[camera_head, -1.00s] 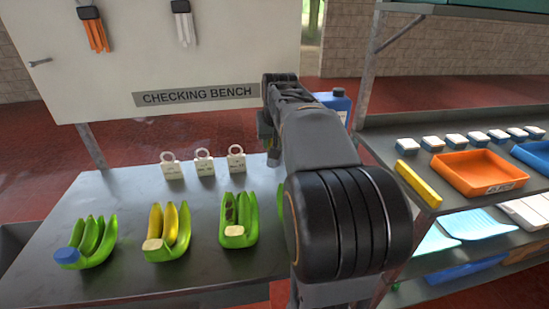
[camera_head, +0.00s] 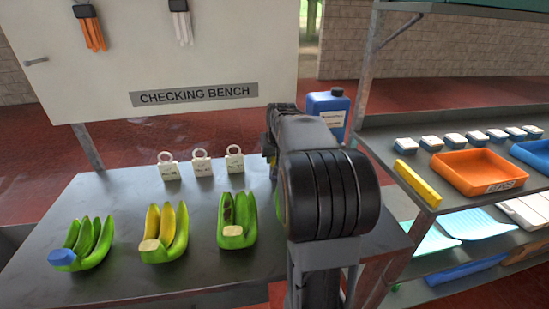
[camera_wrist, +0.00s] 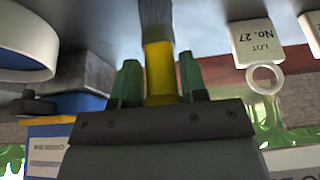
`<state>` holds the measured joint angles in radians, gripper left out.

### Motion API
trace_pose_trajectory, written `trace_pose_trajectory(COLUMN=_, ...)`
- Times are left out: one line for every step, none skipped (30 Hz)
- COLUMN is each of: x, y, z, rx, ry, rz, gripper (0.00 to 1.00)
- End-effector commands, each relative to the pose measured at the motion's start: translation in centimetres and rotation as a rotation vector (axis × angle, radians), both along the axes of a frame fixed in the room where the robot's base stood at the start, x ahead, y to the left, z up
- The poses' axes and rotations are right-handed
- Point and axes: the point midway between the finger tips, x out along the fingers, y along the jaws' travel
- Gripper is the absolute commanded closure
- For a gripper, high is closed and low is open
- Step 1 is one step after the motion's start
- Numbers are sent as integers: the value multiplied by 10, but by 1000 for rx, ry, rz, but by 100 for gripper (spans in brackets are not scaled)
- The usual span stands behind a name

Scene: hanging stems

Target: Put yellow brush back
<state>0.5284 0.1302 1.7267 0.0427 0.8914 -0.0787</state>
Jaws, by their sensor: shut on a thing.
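The yellow brush shows in the wrist view, with a yellow handle (camera_wrist: 158,62) and grey bristles (camera_wrist: 155,12) at the top edge. My gripper (camera_wrist: 160,82) is shut on the handle, with a green finger on each side of it. A grey surface lies behind the bristles; I cannot tell whether they touch it. In the head view my arm hides most of my gripper and the brush, over the right part of the checking bench (camera_head: 110,215). I cannot make out the brush's own place in these views.
Several banana bunches, including one with a blue end (camera_head: 62,257), lie on the bench. White lot tags (camera_head: 202,166) stand behind them. A blue jug (camera_head: 328,108) is beyond my arm. The right shelf holds a yellow bar (camera_head: 418,184), an orange tray (camera_head: 482,190) and small blocks.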

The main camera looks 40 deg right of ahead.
Motion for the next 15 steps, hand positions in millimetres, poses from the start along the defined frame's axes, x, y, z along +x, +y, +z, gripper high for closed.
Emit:
trace_pose_trajectory(x=0, y=0, z=1, rx=0, ry=-1, rz=0, gripper=89)
trace_pose_trajectory(x=0, y=0, z=1, rx=0, ry=-1, rz=0, gripper=89)
trace_pose_trajectory(x=0, y=0, z=1, rx=0, ry=-1, rz=0, gripper=89)
trace_pose_trajectory(x=0, y=0, z=1, rx=0, ry=-1, rz=0, gripper=89)
trace_pose_trajectory(x=0, y=0, z=0, rx=0, ry=-1, rz=0, gripper=89)
trace_pose_trajectory(x=0, y=0, z=-1, rx=0, ry=-1, rz=0, gripper=89)
trace_pose_trajectory(x=0, y=0, z=-2, rx=0, ry=-1, rz=0, gripper=89)
trace_pose_trajectory(x=0, y=0, z=-3, rx=0, ry=-1, rz=0, gripper=89)
trace_pose_trajectory(x=0, y=0, z=-3, rx=0, ry=0, rz=0, gripper=60)
trace_pose_trajectory(x=0, y=0, z=-2, rx=0, ry=-1, rz=0, gripper=57)
trace_pose_trajectory(x=0, y=0, z=-2, rx=0, ry=0, rz=0, gripper=54)
trace_pose_trajectory(x=0, y=0, z=-2, rx=0, ry=0, rz=0, gripper=50)
trace_pose_trajectory(x=0, y=0, z=-2, rx=0, ry=0, rz=0, gripper=47)
trace_pose_trajectory(x=0, y=0, z=-2, rx=0, ry=0, rz=0, gripper=44)
trace_pose_trajectory(x=0, y=0, z=-2, rx=0, ry=0, rz=0, gripper=41)
